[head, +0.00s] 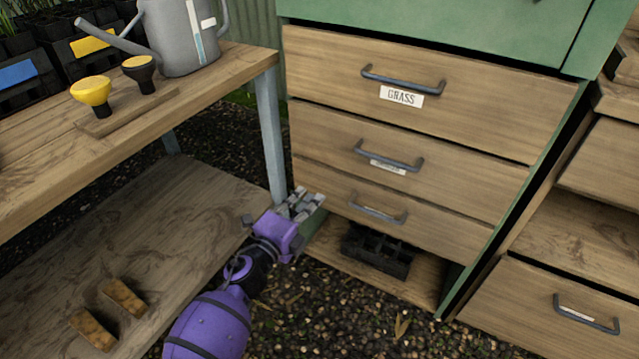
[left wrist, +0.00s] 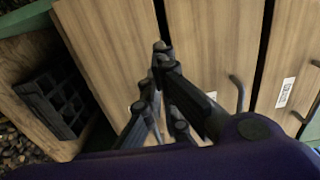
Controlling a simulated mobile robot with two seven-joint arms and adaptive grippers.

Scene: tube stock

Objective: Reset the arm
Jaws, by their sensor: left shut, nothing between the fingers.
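My left arm is purple and comes up from the bottom of the head view. Its gripper (head: 309,201) is at the lower left edge of the drawer cabinet, near the bottom drawer (head: 340,205). In the left wrist view the gripper (left wrist: 162,50) is shut and empty, with its fingertips together in front of the wooden drawer fronts. It is apart from the drawer handles (head: 378,212). My right gripper is in neither view.
A wooden bench (head: 30,180) with a grey watering can (head: 180,40) and two yellow-topped tools stands at left. A black tray (head: 378,252) sits on the cabinet's low shelf. Another drawer unit (head: 545,310) is at right. Gravel floor (head: 330,325) lies open in front.

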